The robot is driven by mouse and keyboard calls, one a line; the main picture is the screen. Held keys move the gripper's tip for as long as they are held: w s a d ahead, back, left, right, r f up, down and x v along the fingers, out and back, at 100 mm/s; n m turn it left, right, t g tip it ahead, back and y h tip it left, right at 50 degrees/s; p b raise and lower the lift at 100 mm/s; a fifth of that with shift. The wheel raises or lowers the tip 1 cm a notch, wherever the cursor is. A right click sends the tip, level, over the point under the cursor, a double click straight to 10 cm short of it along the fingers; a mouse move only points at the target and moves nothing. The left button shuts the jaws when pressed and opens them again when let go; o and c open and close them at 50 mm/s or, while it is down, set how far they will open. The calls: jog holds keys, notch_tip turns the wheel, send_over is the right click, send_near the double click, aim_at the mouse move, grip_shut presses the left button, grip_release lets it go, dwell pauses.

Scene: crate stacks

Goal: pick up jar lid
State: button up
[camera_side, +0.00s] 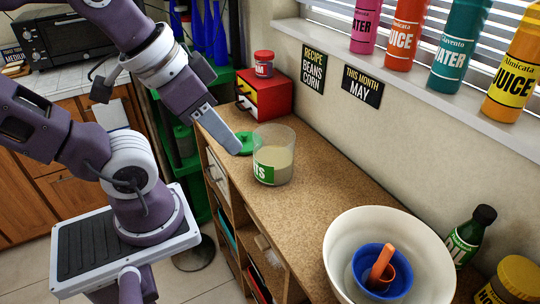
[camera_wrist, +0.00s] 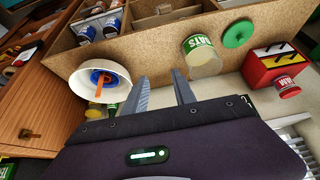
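The jar lid (camera_side: 245,143) is a flat green disc lying on the speckled counter, just left of the jar in the side view. It also shows in the wrist view (camera_wrist: 238,33), at the upper right. The clear jar (camera_side: 274,154) has a green and white label and pale contents; in the wrist view the jar (camera_wrist: 203,58) sits lower left of the lid. My gripper (camera_side: 237,150) overlaps the lid's left part in the side view. In the wrist view my gripper's fingers (camera_wrist: 160,76) are spread with nothing between them, and the lid lies clear of them.
A white bowl (camera_side: 342,239) with a blue bowl and orange items inside stands on the near counter. A green bottle (camera_side: 468,238) stands by the wall. A red and yellow drawer box (camera_side: 266,97) with a small red-lidded jar (camera_side: 264,64) stands behind the lid. Mid-counter is clear.

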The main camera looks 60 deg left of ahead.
dwell(0.4)
jog(key=o, duration=1.5)
jog(key=n+g+y, duration=0.1)
jog(key=n+g, duration=0.5)
jog(key=n, duration=1.4)
send_over(244, 134)
jog(key=d, duration=0.1)
jog(key=f, duration=1.6)
jog(key=shift+w+d, duration=0.1)
jog(key=shift+w, duration=0.1)
jog(key=f, duration=0.2)
jog(key=a+f, duration=0.1)
jog(key=f, duration=0.4)
jog(key=shift+s+a+f, duration=0.15)
